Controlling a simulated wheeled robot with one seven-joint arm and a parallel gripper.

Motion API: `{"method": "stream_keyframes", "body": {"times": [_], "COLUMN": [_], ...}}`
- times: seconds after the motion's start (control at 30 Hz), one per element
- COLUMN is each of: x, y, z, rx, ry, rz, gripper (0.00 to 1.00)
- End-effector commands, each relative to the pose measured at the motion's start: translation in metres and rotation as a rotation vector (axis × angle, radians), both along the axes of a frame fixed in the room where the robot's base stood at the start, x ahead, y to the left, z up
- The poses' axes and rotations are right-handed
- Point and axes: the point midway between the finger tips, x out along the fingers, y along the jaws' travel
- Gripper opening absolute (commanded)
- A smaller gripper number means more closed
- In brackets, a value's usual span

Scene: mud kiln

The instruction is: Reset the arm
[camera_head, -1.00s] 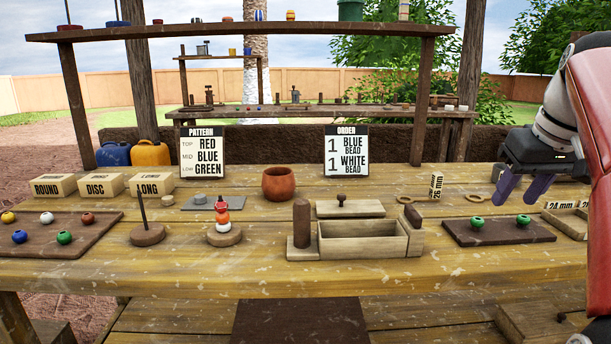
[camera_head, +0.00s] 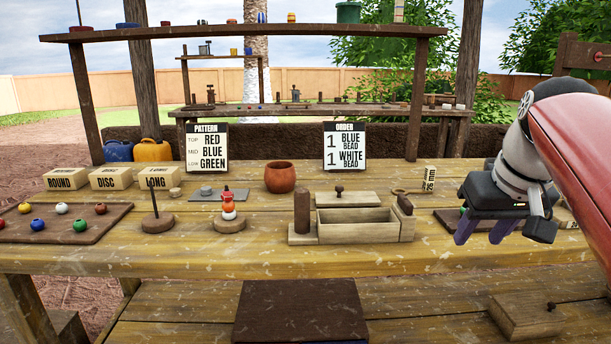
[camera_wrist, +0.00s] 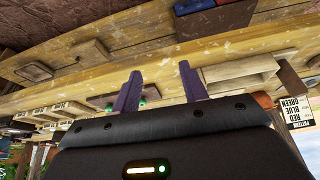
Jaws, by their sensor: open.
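My gripper (camera_head: 484,230) is at the right of the head view, above the front right part of the wooden table (camera_head: 420,258). Its two purple fingers are apart with nothing between them. In the wrist view the open gripper (camera_wrist: 158,92) also shows empty fingers. The gripper hides much of a dark mat (camera_head: 452,222) with green beads, seen in the wrist view as a green bead (camera_wrist: 142,101) near a finger.
A wooden box (camera_head: 357,231) stands mid-table left of my gripper, with a lid (camera_head: 345,199) behind it. A clay pot (camera_head: 280,177), a peg stand (camera_head: 153,223) and a bead tray (camera_head: 55,230) are further left. Two signs, pattern (camera_head: 207,148) and order (camera_head: 345,147), stand behind.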

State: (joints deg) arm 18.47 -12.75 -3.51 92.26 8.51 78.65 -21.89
Motion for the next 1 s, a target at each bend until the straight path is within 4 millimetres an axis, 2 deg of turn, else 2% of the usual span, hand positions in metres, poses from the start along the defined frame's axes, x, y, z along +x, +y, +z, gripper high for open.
{"method": "stream_keyframes", "body": {"times": [0.17,0.3,0.4,0.53,0.7,1.0], "x": [-0.035,-0.074,-0.098,-0.12,-0.131,-0.131], "y": [0.045,0.08,0.096,0.107,0.112,0.111], "z": [-0.045,-0.101,-0.137,-0.173,-0.191,-0.191], "rx": [0.0,-0.006,-0.009,-0.01,-0.01,-0.01], "ry": [-0.017,-0.04,-0.057,-0.072,-0.08,-0.079], "rz": [-0.002,-0.003,-0.001,0.002,0.002,0.002], "gripper": [0.43,0.43,0.43,0.43,0.43,0.43]}}
